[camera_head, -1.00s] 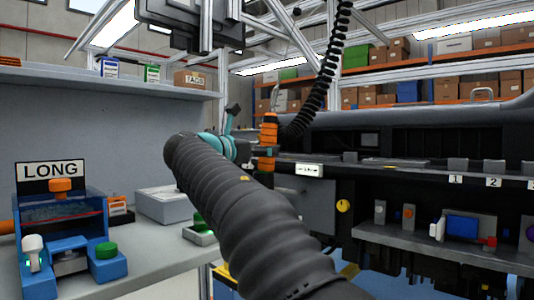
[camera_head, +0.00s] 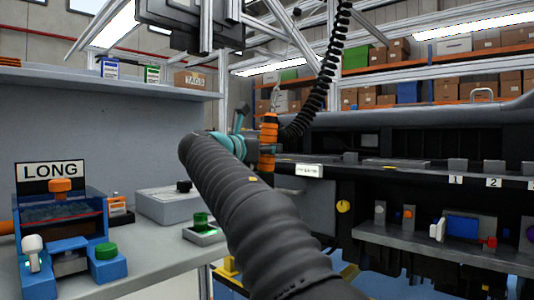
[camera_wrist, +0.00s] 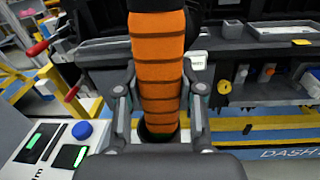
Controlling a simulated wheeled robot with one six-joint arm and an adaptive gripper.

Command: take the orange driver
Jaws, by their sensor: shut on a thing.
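The orange driver (camera_head: 269,140) is an upright orange cylinder with dark bands. A black coiled cord (camera_head: 322,85) runs up from its top. My gripper (camera_head: 252,150) is at the driver, at the far end of my arm. In the wrist view the orange driver (camera_wrist: 158,65) fills the middle, and the fingers of my gripper (camera_wrist: 158,115) are on both sides of its lower part, shut on it. The driver's lower end is partly hidden by the gripper.
The dashboard module (camera_head: 430,150) with numbered labels stands at the right. A shelf (camera_head: 100,80) hangs above the bench.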

